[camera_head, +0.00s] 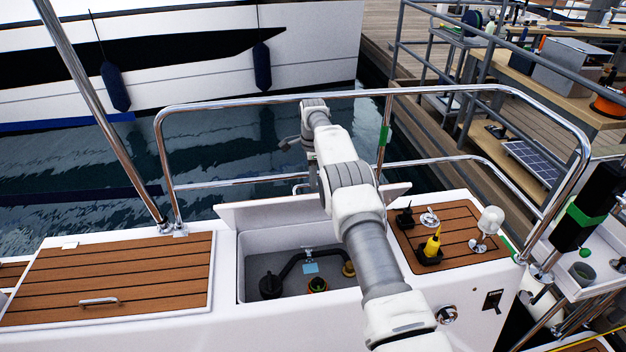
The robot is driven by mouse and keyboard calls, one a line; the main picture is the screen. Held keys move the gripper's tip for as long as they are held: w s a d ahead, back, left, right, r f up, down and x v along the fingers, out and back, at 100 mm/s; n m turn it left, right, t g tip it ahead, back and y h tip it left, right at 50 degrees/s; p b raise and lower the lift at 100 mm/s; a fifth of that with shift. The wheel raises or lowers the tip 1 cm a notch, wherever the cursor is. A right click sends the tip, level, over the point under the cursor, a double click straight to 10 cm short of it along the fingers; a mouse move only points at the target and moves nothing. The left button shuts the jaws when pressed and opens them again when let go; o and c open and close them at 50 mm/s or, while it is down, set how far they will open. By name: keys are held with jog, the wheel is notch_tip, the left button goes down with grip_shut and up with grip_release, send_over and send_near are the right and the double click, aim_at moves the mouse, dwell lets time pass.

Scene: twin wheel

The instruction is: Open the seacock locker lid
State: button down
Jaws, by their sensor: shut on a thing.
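The seacock locker lid (262,214) stands raised along the far edge of its opening, its pale inner face toward me. The open locker (241,268) shows a black hose (290,265), a blue tag (311,267), a dark round fitting (270,286), an orange-and-green fitting (317,285) and a brass fitting (348,268). My arm crosses over the right part of the locker and bends down behind the lid. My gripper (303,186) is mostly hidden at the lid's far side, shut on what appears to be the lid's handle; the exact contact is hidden.
A chrome rail (270,103) runs around the far side, close to my arm. A closed teak hatch (118,275) lies left. A teak panel right holds a yellow-and-black item (432,246) and a white-domed lamp (490,222). Water and a white hull lie beyond.

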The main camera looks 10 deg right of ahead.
jog(key=c, duration=0.9)
grip_release()
jog(key=shift+f, duration=0.15)
jog(key=shift+w, duration=0.1)
notch_tip(320, 180, up, 17)
jog(key=p, duration=1.4)
jog(key=shift+r+p, duration=0.2)
jog(key=shift+p, duration=0.1)
jog(key=shift+c, duration=0.2)
